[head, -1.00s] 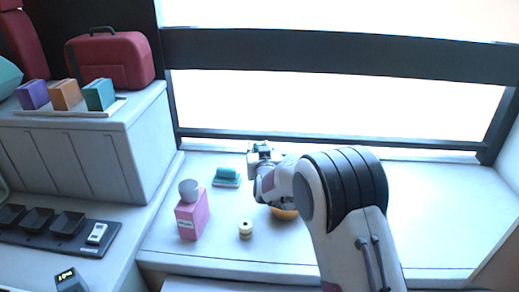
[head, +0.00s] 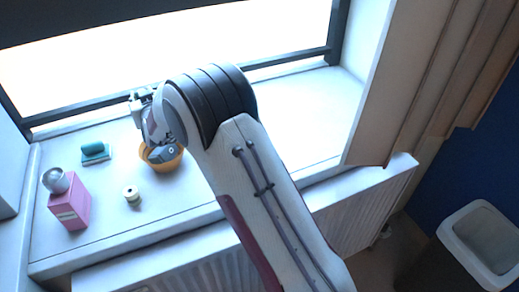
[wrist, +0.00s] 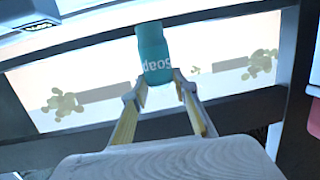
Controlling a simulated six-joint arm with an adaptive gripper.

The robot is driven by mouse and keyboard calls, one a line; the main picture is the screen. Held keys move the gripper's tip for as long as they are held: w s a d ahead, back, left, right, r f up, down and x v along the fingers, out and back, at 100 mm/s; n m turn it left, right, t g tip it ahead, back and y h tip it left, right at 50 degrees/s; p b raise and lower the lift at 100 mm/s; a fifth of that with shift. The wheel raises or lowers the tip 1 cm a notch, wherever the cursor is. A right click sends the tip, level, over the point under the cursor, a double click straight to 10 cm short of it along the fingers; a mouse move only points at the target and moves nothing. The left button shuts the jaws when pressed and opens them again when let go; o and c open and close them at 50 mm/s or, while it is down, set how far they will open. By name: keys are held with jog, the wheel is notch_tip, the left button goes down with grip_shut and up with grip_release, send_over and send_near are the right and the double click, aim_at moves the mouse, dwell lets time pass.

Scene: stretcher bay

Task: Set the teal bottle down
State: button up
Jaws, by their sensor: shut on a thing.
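The teal bottle (wrist: 154,50) with white "soap" lettering is between the fingers of my gripper (wrist: 157,88) in the wrist view. My gripper is shut on it near its lettered end. The bottle is seen against the bright window, with no support visible touching it. In the head view my gripper (head: 143,103) is over the back of the white windowsill (head: 230,130), near the window. I cannot make out the bottle there; my arm hides much of that area.
An orange bowl (head: 169,164) sits on the sill beside my wrist. A beige spool (head: 132,195), a pink box-shaped container (head: 70,207) with a grey cap and a teal block on a small dish (head: 95,151) stand left. The right sill is clear. A bin (head: 482,240) is lower right.

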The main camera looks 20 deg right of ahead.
jog(key=s+d+r+m+h, duration=0.1)
jog(key=s+d, duration=0.1)
jog(key=d, duration=0.9)
jog(key=s+d+m+h, duration=0.1)
jog(key=s+d+h, duration=0.15)
jog(key=d, duration=0.85)
jog(key=s+d+r+m, duration=0.1)
jog(key=s+d, duration=0.1)
jog(key=d, duration=0.9)
jog(key=s+d+f, duration=0.1)
jog(key=s+d, duration=0.5)
jog(key=s, duration=0.3)
jog(key=s+a+f+n+y, duration=0.2)
jog(key=s+a+n+y, duration=0.1)
jog(key=a, duration=0.4)
jog(key=shift+s+a+n+y, duration=0.3)
jog(key=shift+s+n+y, duration=0.1)
jog(key=shift+s+y, duration=0.4)
jog(key=shift+f, duration=0.15)
jog(key=shift+f, duration=2.85)
